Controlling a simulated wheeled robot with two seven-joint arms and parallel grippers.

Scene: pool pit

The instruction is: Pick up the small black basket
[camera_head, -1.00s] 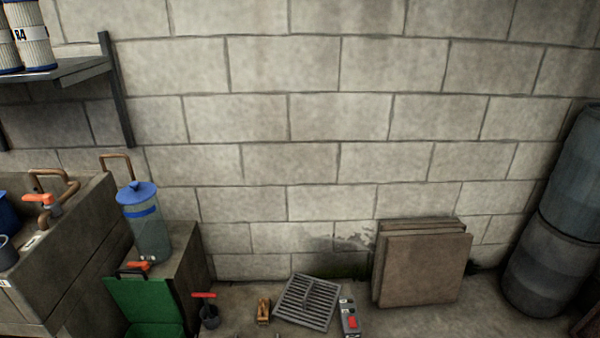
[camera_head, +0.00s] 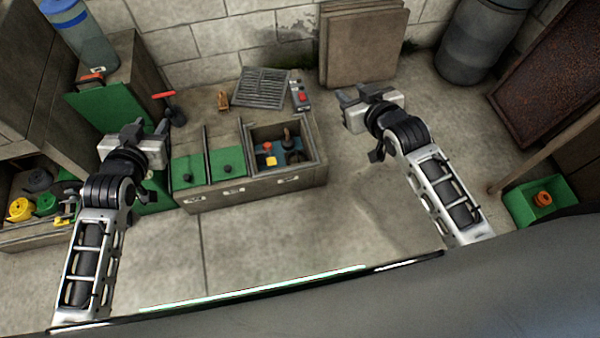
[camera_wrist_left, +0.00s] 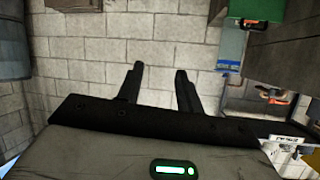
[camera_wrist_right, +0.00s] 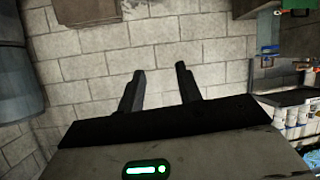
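No basket can be made out for certain. Small dark objects (camera_head: 288,141) lie in the open blue-floored compartment of the low concrete bench (camera_head: 255,187); they are too small to tell whether one is the small black basket. My left gripper (camera_head: 150,126) is left of the bench, over the green-lidded area. Its two fingers stand apart with nothing between them in the left wrist view (camera_wrist_left: 160,72). My right gripper (camera_head: 356,95) is right of the bench, in front of the leaning slabs. Its fingers are also apart and empty in the right wrist view (camera_wrist_right: 160,72).
A yellow block (camera_head: 270,160) sits in the compartment beside two green lids (camera_head: 228,163). A grate (camera_head: 262,88) and a grey box with a red button (camera_head: 300,95) lie behind. Slabs (camera_head: 360,45) lean on the wall. A green tray (camera_head: 518,208) is right. The floor in front is clear.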

